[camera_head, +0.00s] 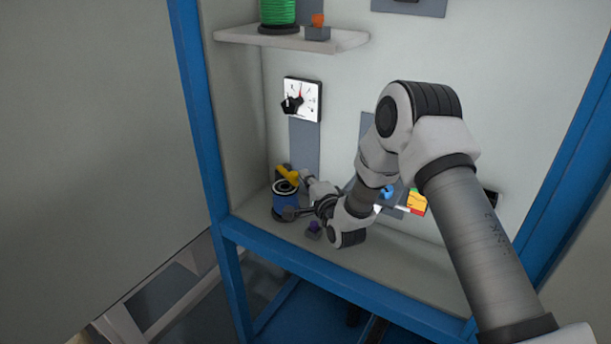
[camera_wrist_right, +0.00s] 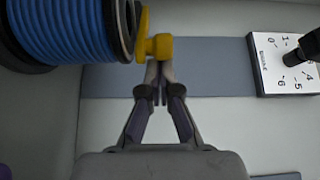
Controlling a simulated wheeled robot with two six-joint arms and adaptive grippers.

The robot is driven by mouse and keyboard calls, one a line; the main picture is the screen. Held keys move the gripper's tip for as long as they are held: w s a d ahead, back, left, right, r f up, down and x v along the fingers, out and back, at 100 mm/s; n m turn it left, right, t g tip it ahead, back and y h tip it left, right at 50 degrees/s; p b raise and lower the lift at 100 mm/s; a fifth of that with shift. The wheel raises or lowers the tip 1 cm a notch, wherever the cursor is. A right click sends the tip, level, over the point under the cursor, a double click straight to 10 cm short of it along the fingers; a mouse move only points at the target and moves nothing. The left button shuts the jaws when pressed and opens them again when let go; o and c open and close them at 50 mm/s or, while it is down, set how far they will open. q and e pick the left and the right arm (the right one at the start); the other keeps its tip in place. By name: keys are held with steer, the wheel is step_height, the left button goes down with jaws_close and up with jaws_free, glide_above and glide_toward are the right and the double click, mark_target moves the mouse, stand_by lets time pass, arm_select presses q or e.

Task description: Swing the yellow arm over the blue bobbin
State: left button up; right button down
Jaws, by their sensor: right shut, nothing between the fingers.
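The blue bobbin (camera_head: 286,208) stands at the left end of the cabinet's lower shelf, and its blue windings fill the upper left of the wrist view (camera_wrist_right: 62,30). The yellow arm (camera_head: 287,174) is just behind the bobbin's top; in the wrist view its yellow end (camera_wrist_right: 155,46) lies right beside the bobbin's dark flange. My right gripper (camera_head: 305,176) is shut and empty. Its fingertips (camera_wrist_right: 158,68) are at the yellow end, overlapping its lower edge; whether they touch I cannot tell. My left gripper is not in view.
A dial plate (camera_head: 303,100) is on the back wall, and it shows at right in the wrist view (camera_wrist_right: 290,65). A small purple knob (camera_head: 314,227) is near my wrist. A green spool (camera_head: 278,14) stands on the upper shelf (camera_head: 345,40). Blue posts (camera_head: 200,110) frame the cabinet.

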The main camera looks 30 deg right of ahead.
mark_target(292, 180)
steer(key=shift+w, duration=0.15)
steer(key=a+b, duration=0.3)
steer(key=shift+s+f, duration=0.25)
steer(key=shift+s, duration=0.05)
steer(key=shift+a+r, duration=0.15)
steer(key=shift+a, duration=0.15)
steer(key=shift+d, duration=0.15)
